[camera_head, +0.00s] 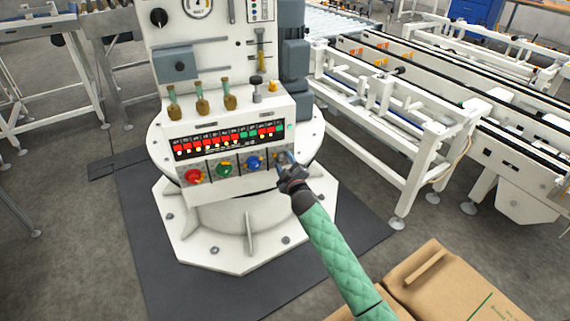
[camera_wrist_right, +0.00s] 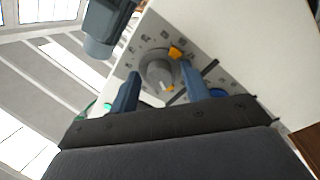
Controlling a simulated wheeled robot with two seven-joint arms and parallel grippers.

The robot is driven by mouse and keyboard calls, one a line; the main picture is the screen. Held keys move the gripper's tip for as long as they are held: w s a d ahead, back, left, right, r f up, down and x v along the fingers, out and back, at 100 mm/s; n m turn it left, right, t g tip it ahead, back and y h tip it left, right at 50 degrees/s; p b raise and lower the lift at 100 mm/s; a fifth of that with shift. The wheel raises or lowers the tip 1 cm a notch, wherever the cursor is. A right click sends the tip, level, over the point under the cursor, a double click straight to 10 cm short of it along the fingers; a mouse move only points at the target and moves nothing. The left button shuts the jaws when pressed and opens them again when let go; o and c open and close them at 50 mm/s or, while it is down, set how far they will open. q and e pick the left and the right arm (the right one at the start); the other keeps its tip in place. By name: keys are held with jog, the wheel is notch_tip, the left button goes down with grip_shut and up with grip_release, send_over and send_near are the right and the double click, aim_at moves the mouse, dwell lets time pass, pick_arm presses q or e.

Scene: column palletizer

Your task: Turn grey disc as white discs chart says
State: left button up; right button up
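The grey disc (camera_wrist_right: 156,72) is a round knob on a pale panel with marks around it, in the right wrist view. The chart (camera_head: 230,139) is a dark strip with red and green cells and small pale discs, too small to read. My left gripper is out of view.
Red (camera_head: 193,176), green (camera_head: 224,169) and blue (camera_head: 255,162) discs sit left of the gripper. A cardboard box (camera_head: 455,285) is at lower right, and a white conveyor frame (camera_head: 395,110) stands right of the machine.

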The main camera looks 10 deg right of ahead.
dwell(0.3)
jog(key=shift+s+f, duration=0.1)
jog(key=shift+s, duration=0.25)
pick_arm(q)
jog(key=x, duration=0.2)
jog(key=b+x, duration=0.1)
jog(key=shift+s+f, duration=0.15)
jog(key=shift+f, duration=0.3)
pick_arm(e)
jog(key=s, duration=0.7)
jog(key=shift+d, duration=0.3)
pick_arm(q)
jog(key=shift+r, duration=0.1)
pick_arm(e)
jog(key=shift+f, duration=0.15)
